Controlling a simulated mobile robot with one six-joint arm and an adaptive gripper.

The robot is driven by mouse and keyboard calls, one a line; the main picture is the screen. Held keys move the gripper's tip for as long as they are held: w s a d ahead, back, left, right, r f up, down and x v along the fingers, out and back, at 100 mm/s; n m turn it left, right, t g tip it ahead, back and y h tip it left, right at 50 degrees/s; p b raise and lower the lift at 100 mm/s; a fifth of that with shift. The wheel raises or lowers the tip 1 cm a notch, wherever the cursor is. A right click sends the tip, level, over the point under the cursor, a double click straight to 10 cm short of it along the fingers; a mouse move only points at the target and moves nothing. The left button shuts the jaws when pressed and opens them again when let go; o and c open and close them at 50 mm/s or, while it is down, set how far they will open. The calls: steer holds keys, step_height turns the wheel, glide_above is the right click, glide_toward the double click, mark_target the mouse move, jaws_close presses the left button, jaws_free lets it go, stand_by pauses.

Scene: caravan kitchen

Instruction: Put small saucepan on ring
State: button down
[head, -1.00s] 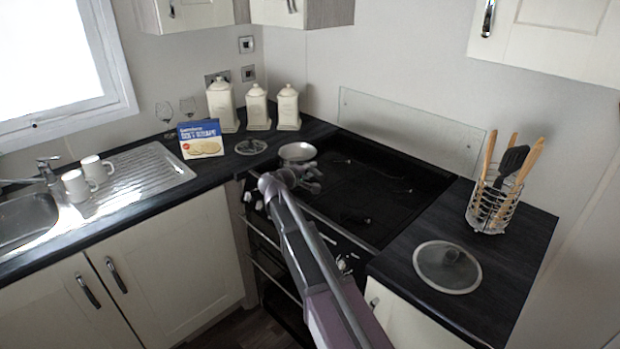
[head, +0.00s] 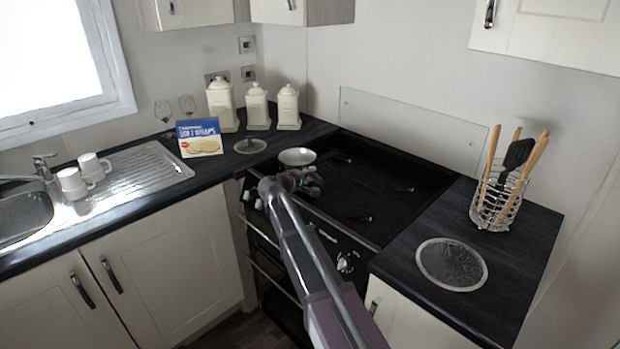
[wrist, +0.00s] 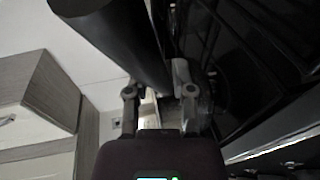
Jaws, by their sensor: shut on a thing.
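The small saucepan (head: 297,156) is a pale metal pan at the left end of the black hob (head: 380,190). My gripper (head: 306,181) is just in front of it, at the hob's front left, and is shut. In the wrist view my gripper's fingers (wrist: 159,95) close on a thick dark bar, which looks like the saucepan's handle (wrist: 125,40). The arm and fingers hide most of the handle in the head view. The rings are hard to make out on the dark hob. I cannot tell whether the pan's base touches a ring.
A glass splashback (head: 410,130) stands behind the hob. Cream canisters (head: 257,108), a blue box (head: 200,138) and a round lid (head: 250,146) are on the left worktop. A larger round lid (head: 452,264) and a utensil rack (head: 497,204) are on the right worktop.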

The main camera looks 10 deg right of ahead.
steer(key=shift+c, duration=2.4)
jaws_free()
steer(key=shift+s+a+r, duration=0.1)
steer(key=p+v, duration=0.2)
steer(key=v, duration=0.9)
steer(key=shift+s+a, duration=0.3)
